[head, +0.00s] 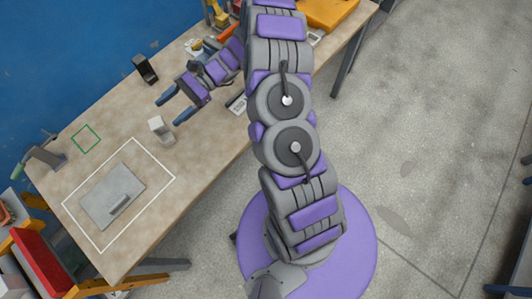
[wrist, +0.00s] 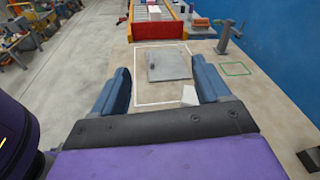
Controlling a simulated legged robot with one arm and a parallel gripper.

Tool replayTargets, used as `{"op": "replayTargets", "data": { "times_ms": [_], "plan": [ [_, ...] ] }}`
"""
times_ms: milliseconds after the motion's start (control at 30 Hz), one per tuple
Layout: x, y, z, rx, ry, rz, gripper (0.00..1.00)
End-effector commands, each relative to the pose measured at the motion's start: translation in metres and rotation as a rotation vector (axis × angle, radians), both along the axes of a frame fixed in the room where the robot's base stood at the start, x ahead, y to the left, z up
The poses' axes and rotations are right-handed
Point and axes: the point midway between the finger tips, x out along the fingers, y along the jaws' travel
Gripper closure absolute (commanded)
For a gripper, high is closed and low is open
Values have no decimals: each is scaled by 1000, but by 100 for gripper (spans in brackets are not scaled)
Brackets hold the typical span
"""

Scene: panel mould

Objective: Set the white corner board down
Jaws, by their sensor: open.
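In the wrist view the white piece (wrist: 189,95) shows beside the inner side of the right finger. My gripper (head: 170,109) is open, its two blue fingers spread and pointing toward the outline. The gripper (wrist: 162,80) holds nothing that I can see. A flat grey plate (head: 105,192) with a darker bar lies inside the white outline (head: 151,211).
A green square outline (head: 87,139) is on the table (head: 200,150). A black stand (head: 145,70) is near the blue wall. The table between is mostly clear.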

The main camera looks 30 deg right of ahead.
Motion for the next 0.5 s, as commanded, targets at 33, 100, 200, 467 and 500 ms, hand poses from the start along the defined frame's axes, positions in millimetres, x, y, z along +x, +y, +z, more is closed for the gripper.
{"op": "replayTargets", "data": {
  "times_ms": [33,100,200,467,500],
  "plan": [
    [-10,7,16,-22,-36,43,24],
    [-26,16,32,-55,-80,102,24],
    [-49,24,53,-107,-147,185,24],
    [-116,31,95,-250,-318,396,24],
    [-126,30,100,-276,-345,426,24]
  ]
}}
